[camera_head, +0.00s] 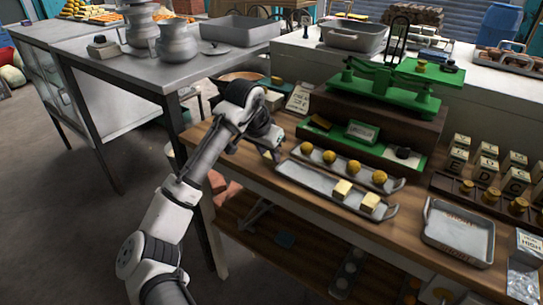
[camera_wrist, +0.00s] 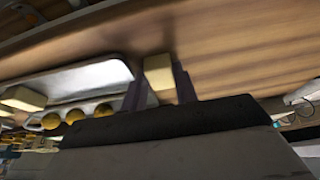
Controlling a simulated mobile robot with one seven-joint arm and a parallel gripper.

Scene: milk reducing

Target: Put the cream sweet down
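In the head view this sweet (camera_head: 268,154) is small and partly hidden by the gripper. Whether it touches the surface below is unclear. Two more cream sweets (camera_head: 342,190) (camera_head: 370,203) sit toward the right end of the front tray. The tray also shows in the wrist view (camera_wrist: 80,80), beside the held sweet.
A rear tray (camera_head: 342,169) holds several yellow balls (camera_head: 329,156). A green balance scale (camera_head: 390,85) stands on a wooden block behind. An empty metal tray (camera_head: 458,235) lies at right. The front tray's left-middle is bare. Steel pots (camera_head: 180,40) stand on the left table.

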